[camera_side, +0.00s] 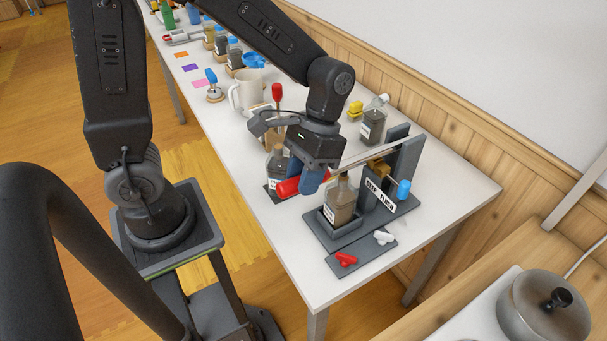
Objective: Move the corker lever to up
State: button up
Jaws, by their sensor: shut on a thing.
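The corker (409,160) is a grey stand with an upright frame, a brass-coloured block and a small text label, at the right end of the white table. A brown bottle (341,203) stands upright on its base. The corker's lever is a thin metal rod running left from the frame to a red handle (288,187). The handle sits low, about level with the bottle's upper part. My dark gripper (304,180) has blue fingertips and is shut on the red handle. The fingers hide part of the handle.
Another bottle (275,166) stands just left of my gripper. A dark jar (373,126) stands behind. A white mug (247,94) and several jars stand further back.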

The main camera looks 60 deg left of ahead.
jog(key=shift+r, duration=0.1)
grip_shut()
jog(key=w+r+g, duration=0.1)
jog(key=r, duration=0.2)
jog(key=w+r+g, duration=0.1)
jog(key=r+g, duration=0.1)
jog(key=r, duration=0.1)
jog(key=w+r+g, duration=0.1)
jog(key=r+g, duration=0.1)
jog(key=r, duration=0.2)
jog(key=shift+w, duration=0.2)
jog(key=shift+w+r+g, duration=0.45)
jog(key=shift+r+g, duration=0.05)
jog(key=shift+r, duration=0.3)
jog(key=o, duration=1.1)
grip_release()
jog(key=shift+c, duration=0.2)
jog(key=shift+s+f, duration=0.1)
